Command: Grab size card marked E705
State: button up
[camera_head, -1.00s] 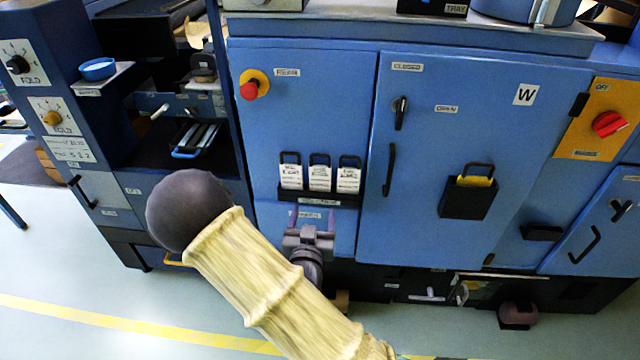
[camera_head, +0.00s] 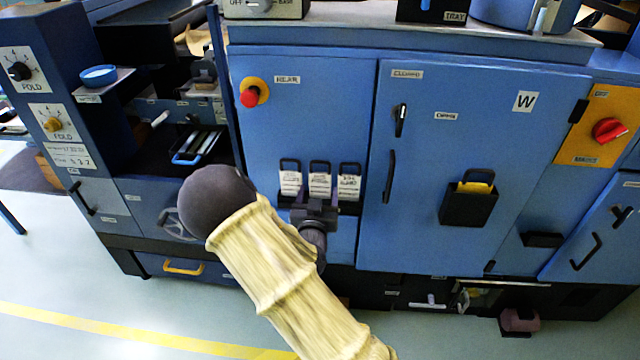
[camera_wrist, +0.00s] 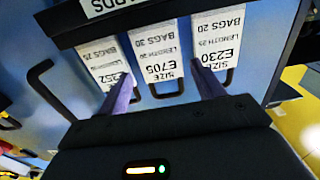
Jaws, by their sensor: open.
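Three white size cards with dark loop handles hang side by side in a black rack on the blue cabinet. The middle card, printed E705 (camera_wrist: 157,60), appears upside down in the wrist view and is also the middle card in the head view (camera_head: 320,183). My gripper (camera_wrist: 165,84) is open and empty, its two purple fingers on either side of the E705 card's lower part and handle in that view. I cannot tell whether they touch it. In the head view my gripper (camera_head: 317,199) is in front of the rack, hiding part of its front.
The neighbouring cards are E230 (camera_wrist: 215,50) and one ending in 252 (camera_wrist: 105,62), close beside the fingers. The rack (camera_wrist: 75,37) bears a label. A red button (camera_head: 250,97), a cabinet door handle (camera_head: 389,177) and a black holder with a yellow item (camera_head: 468,207) are nearby.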

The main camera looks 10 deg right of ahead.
aim_at(320, 183)
jog(key=x, duration=0.5)
jog(key=shift+w, duration=0.1)
dwell(0.3)
jog(key=c, duration=0.7)
